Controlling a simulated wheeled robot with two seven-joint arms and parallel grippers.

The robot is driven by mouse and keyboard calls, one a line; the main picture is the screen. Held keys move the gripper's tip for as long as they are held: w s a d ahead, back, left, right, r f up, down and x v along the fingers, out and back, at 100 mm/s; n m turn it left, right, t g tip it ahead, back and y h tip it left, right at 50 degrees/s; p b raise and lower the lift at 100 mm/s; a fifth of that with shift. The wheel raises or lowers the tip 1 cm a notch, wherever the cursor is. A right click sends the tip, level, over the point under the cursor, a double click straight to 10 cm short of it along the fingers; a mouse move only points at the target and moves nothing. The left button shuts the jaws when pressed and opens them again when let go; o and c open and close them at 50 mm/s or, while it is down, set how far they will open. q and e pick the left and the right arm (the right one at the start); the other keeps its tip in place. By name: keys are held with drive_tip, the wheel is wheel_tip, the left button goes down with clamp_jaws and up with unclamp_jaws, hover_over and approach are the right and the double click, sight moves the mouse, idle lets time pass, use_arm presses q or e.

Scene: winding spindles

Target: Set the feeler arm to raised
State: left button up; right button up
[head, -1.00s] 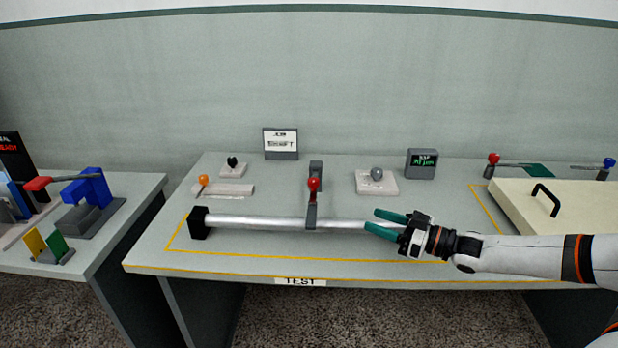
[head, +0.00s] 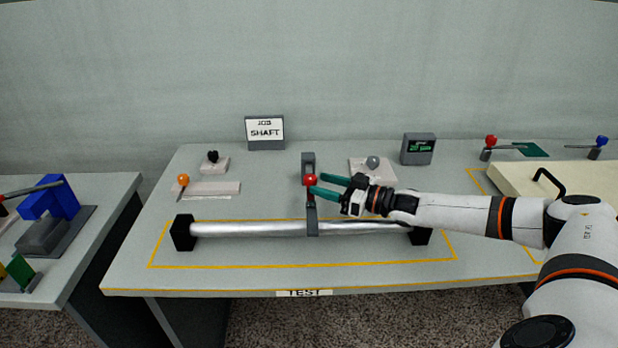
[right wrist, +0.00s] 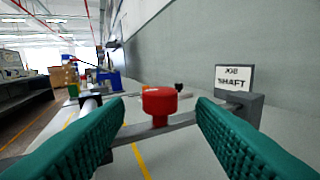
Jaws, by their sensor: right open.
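The feeler arm (head: 312,217) is a grey bar running from an upright grey post (head: 308,159) at the back to the shaft (head: 260,229), with its front end lying across the shaft. Its red knob (head: 310,180) stands on top of the bar. The silver shaft lies level between two black end blocks. My right gripper (head: 318,184) is open at the knob, coming from the right. In the right wrist view the red knob (right wrist: 160,103) shows between the two green fingers, with gaps on both sides. My left gripper is not in view.
A JOB SHAFT sign (head: 265,132) and a small screen (head: 418,149) stand at the back. An orange-knobbed lever (head: 183,181) is at the left. A cream box with a black handle (head: 546,180) is at the right. The table's front strip is clear.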

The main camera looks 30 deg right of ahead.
sight(315, 181)
drive_tip(key=x, duration=0.3)
drive_tip(key=shift+r, duration=0.1)
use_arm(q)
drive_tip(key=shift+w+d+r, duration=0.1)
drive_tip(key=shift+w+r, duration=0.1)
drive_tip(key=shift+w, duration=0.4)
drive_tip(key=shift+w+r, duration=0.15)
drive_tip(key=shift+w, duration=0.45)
use_arm(e)
drive_tip(key=shift+x, duration=0.8)
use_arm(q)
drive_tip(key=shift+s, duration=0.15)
use_arm(e)
drive_tip(key=shift+c, duration=0.4)
drive_tip(key=c, duration=0.3)
clamp_jaws()
use_arm(q)
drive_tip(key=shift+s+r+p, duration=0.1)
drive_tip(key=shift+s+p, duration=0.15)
drive_tip(key=shift+p, duration=0.05)
